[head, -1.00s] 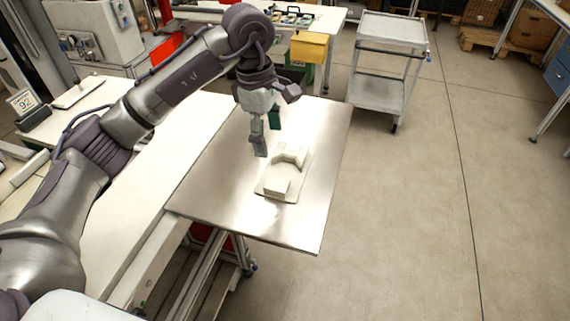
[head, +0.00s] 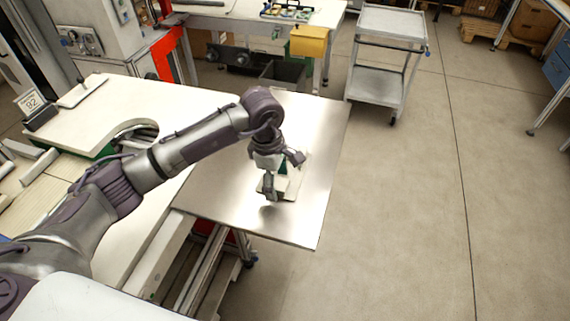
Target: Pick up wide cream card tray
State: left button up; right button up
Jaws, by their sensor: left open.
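The wide cream card tray (head: 294,189) lies flat on the steel table top, near its middle. It is a pale, low piece, and my left gripper and wrist cover much of it in the head view. My left gripper (head: 277,184) points down over the tray, with its fingers apart. One finger is at the tray's near left side; whether it touches the tray I cannot tell. My right gripper is not in view.
The steel table top (head: 225,212) is bare around the tray. A cream worktop (head: 110,105) with a curved cut-out adjoins it on the left. A grey trolley (head: 378,85) stands beyond on open floor. A yellow bin (head: 309,41) hangs at the back bench.

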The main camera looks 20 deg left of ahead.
pick_arm(q)
jog(key=c, duration=1.4)
